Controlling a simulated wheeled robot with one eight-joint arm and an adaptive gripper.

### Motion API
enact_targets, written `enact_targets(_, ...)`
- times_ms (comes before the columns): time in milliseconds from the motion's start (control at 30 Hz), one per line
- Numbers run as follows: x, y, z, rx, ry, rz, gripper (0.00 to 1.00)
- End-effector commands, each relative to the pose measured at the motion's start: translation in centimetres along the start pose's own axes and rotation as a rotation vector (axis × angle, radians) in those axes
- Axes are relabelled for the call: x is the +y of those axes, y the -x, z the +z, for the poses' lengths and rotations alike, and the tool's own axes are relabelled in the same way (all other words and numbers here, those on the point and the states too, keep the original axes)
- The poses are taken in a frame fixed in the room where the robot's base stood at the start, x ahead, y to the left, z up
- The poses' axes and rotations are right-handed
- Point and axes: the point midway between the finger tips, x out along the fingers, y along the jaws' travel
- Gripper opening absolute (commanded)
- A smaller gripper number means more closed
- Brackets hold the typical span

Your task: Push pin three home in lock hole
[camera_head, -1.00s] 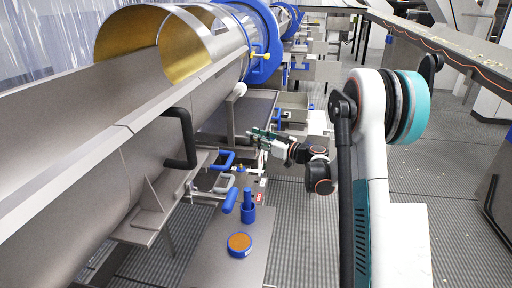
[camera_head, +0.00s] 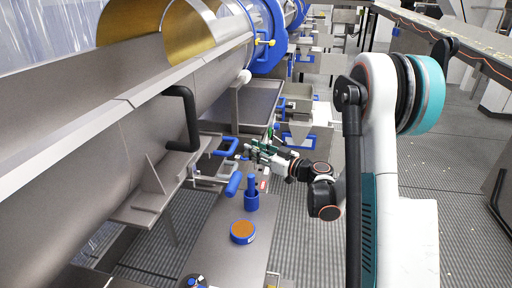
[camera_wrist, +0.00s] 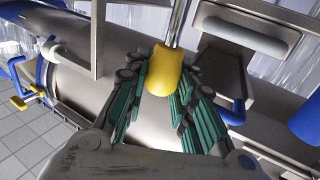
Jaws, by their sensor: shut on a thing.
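My gripper (camera_wrist: 165,85) is shut on a yellow grip (camera_wrist: 165,70) in the wrist view, its green ribbed fingers on both sides of it. A bright metal shaft (camera_wrist: 177,22) runs from the grip to the top edge of the view. This looks like the pin, but no number shows. I cannot make out the lock hole or whether the shaft is in it. In the head view my gripper (camera_head: 258,152) is small, by the right side of the drum above the bench, and the pin cannot be made out there.
A long steel drum (camera_head: 80,160) fills the left. Blue handles (camera_head: 234,184) stick out below my gripper. A blue cup (camera_head: 251,203) and a round dish of orange seasoning (camera_head: 242,232) stand on the steel bench (camera_head: 215,245). Grated floor (camera_head: 310,235) is open to the right.

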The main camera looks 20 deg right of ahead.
Motion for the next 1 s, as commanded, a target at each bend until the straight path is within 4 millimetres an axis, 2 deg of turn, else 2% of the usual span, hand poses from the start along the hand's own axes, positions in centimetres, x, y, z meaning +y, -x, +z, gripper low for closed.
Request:
enact_targets(300, 0.0, 0.0, 0.1, 0.000, 0.000, 0.000, 0.00)
enact_targets(1000, 0.1, 0.0, 5.4, 0.000, 0.000, 0.000, 0.00)
